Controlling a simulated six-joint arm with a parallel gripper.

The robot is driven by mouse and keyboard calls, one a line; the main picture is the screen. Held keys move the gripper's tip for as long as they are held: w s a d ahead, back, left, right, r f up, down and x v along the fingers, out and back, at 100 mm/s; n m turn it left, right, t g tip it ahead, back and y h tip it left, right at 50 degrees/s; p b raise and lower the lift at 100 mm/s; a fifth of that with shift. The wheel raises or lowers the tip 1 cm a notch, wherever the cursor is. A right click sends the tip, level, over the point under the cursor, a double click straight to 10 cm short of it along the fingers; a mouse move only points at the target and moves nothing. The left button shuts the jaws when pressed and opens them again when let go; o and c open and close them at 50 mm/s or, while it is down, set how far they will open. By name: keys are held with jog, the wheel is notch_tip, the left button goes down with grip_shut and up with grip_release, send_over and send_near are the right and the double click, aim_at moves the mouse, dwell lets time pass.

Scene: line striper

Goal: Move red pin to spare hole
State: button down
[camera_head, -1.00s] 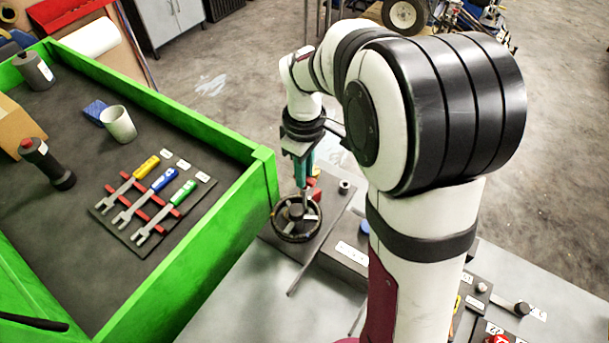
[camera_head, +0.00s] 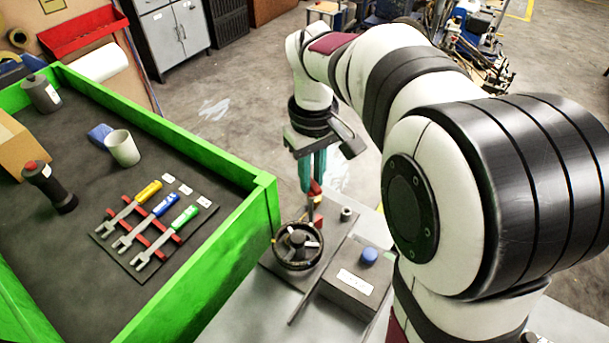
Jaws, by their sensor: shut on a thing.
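My gripper (camera_head: 314,184) is shut on the red pin (camera_head: 315,188), whose red head shows between the teal fingertips. The pin's grey shank points down, beside and slightly behind a round black dial-like wheel (camera_head: 297,262) with a central knob. A small upright metal cylinder (camera_head: 346,214) stands on the plate (camera_head: 330,240) just right of the pin. I cannot pick out the spare hole, and I cannot tell whether the pin's lower end touches anything.
A grey box with a white label (camera_head: 355,282) and a blue button (camera_head: 370,255) stands right of the wheel. A green-walled tray (camera_head: 262,215) on the left holds wrenches, a cup (camera_head: 122,148) and bottles. My arm hides the right side.

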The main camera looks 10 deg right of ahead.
jog(key=w+d+f+n, duration=0.3)
jog(key=w+d+n, duration=0.25)
jog(key=d, duration=0.55)
jog(key=shift+m, duration=0.25)
jog(key=shift+w+a+f, duration=0.1)
jog(key=shift+w+f, duration=0.1)
jog(key=shift+f, duration=0.95)
jog(key=shift+w+a+f, duration=0.1)
jog(key=shift+w+f, duration=0.1)
jog(key=shift+f, duration=3)
jog(key=shift+c, duration=2.1)
grip_release()
jog(key=shift+r, duration=0.1)
notch_tip(320, 180, up, 7)
